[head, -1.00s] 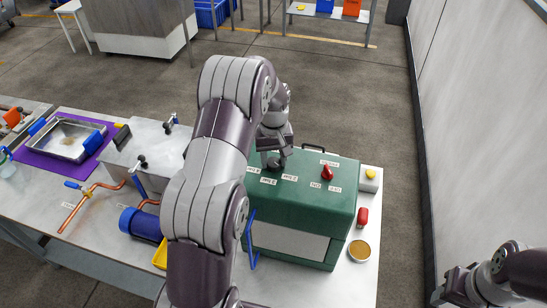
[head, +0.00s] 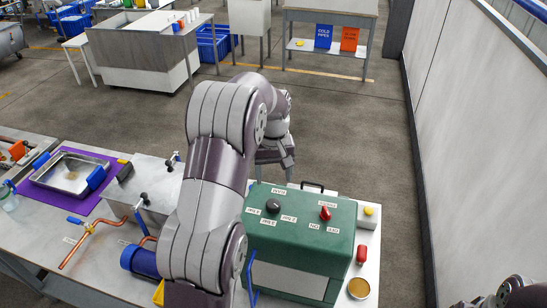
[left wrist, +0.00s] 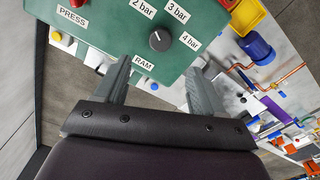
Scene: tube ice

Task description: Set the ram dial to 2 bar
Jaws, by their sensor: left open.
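The ram dial (head: 273,206) is a round dark knob on top of the green machine (head: 300,252). In the left wrist view the dial (left wrist: 160,40) has a small white mark pointing up, slightly left, toward the 2 bar label (left wrist: 143,8); its exact setting is hard to tell. The 3 bar (left wrist: 177,12), 4 bar (left wrist: 191,42) and RAM (left wrist: 144,62) labels surround it. My left gripper (head: 277,162) is open and empty, beyond the machine's far edge in the head view. Its fingers (left wrist: 160,82) are apart from the dial.
A red press knob (head: 325,212) stands on the machine, right of the dial. A black handle (head: 312,185) is behind it. A yellow button box (head: 369,212), red object (head: 361,252) and round tin (head: 358,288) are on the right. Copper pipes (head: 93,237) lie left.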

